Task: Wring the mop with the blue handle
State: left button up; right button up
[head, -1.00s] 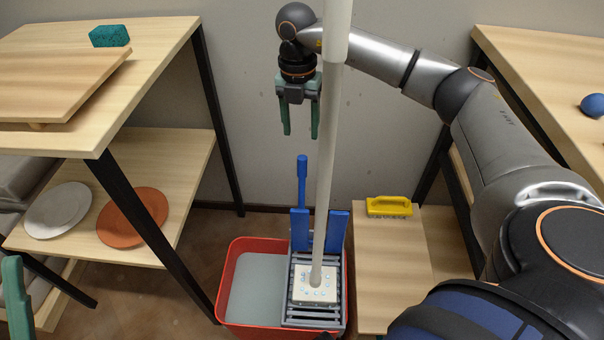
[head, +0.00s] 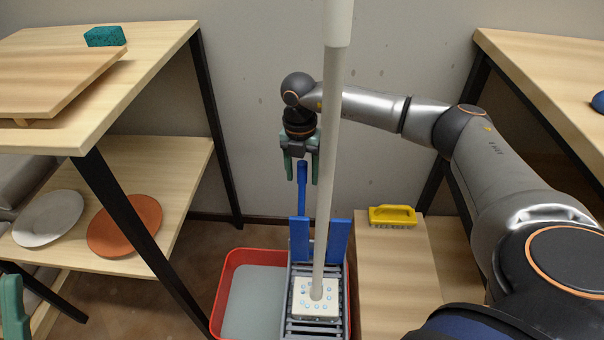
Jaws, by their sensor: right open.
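A mop with a long whitish pole (head: 328,160) stands nearly upright, its flat pale head (head: 314,298) on the grey slatted wringer (head: 318,327). The wringer sits on the right side of a red bucket (head: 232,262) holding greyish water. A blue lever (head: 303,190) rises from the wringer, with blue plates at its base. My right gripper (head: 302,181) is open, with its green fingers around or just in front of the lever's top; I cannot tell if they touch it. My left gripper (head: 14,305) shows only partly at the lower left edge; its jaws are not clear.
A yellow brush (head: 392,215) lies on a low wooden stand (head: 390,265) right of the bucket. A left shelf (head: 150,190) holds a white plate (head: 48,218), an orange plate (head: 125,225) and a green sponge (head: 105,36). A wooden table (head: 550,75) stands at right.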

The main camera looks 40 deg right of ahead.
grip_shut()
dwell(0.5)
dwell(0.9)
